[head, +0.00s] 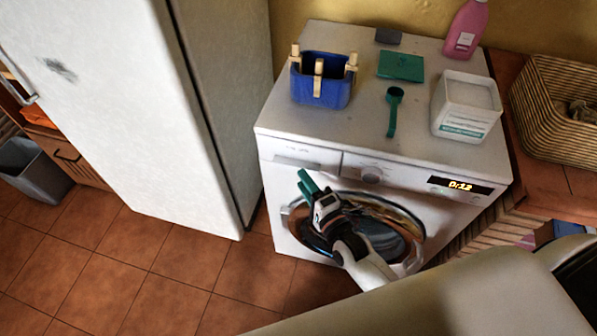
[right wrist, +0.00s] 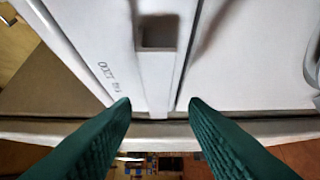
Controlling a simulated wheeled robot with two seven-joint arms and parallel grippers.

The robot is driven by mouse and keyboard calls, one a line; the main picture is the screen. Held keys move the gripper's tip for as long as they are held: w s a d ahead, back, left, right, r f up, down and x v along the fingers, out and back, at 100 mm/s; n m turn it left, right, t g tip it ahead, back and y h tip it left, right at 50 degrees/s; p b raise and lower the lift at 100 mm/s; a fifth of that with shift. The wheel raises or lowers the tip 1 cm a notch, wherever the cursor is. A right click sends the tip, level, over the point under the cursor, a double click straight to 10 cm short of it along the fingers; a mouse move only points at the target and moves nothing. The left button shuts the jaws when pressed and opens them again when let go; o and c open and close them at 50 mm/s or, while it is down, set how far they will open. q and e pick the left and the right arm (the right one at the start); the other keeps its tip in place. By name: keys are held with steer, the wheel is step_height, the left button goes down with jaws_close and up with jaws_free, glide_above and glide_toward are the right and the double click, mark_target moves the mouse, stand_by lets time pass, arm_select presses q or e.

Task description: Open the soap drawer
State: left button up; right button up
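The white washing machine (head: 330,170) stands against the wall, its round door (head: 375,235) on the front. The soap drawer (head: 297,161) is at the upper left of the front panel and looks shut. My right gripper (head: 306,183) has green fingers and is just in front of and below the drawer. In the right wrist view the two fingers (right wrist: 160,104) are apart with nothing between them. A dark recess (right wrist: 158,32), apparently the drawer's grip, shows ahead of them in the white panel. I cannot tell whether the fingertips touch the panel. My left gripper is not in view.
On the machine's top are a blue peg basket (head: 322,92), a green scoop (head: 394,110), a white tub (head: 466,107), a green box (head: 401,66) and a pink bottle (head: 466,28). A tall white fridge (head: 115,90) stands left. A wicker basket (head: 550,120) is right.

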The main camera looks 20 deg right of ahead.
mark_target(296, 170)
steer(key=shift+w+a, duration=0.2)
steer(key=shift+w, duration=0.7)
steer(key=shift+w+a, duration=0.2)
steer(key=shift+w, duration=0.7)
jaws_close()
